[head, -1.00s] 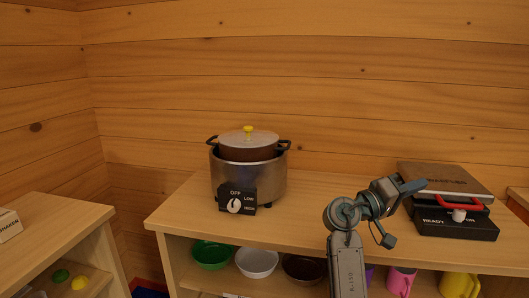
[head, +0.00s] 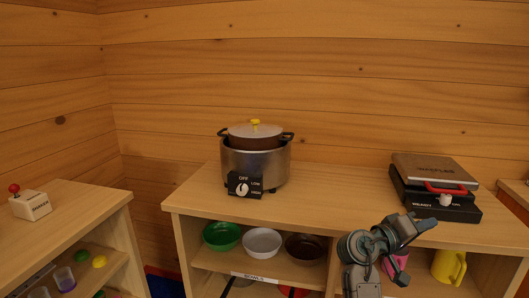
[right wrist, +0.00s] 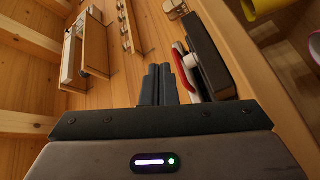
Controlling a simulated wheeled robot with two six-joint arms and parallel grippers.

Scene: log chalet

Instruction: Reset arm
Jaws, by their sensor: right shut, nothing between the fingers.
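My right gripper (head: 424,226) is at the lower right of the head view, in front of the counter's front edge and below the waffle maker (head: 432,208). Its fingers are together and empty, and they show in the right wrist view (right wrist: 158,72). The waffle maker is black with a brown lid and red handle; it stands on the counter apart from the gripper. It also shows beside the fingers in the right wrist view (right wrist: 206,55). My left gripper is not in view.
A metal cooker (head: 270,170) with a lidded pot (head: 255,140) stands on the counter (head: 345,195). Bowls (head: 263,242) and mugs (head: 449,266) are on the shelf below. A side cabinet (head: 75,205) is at left. Counter space between cooker and waffle maker is clear.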

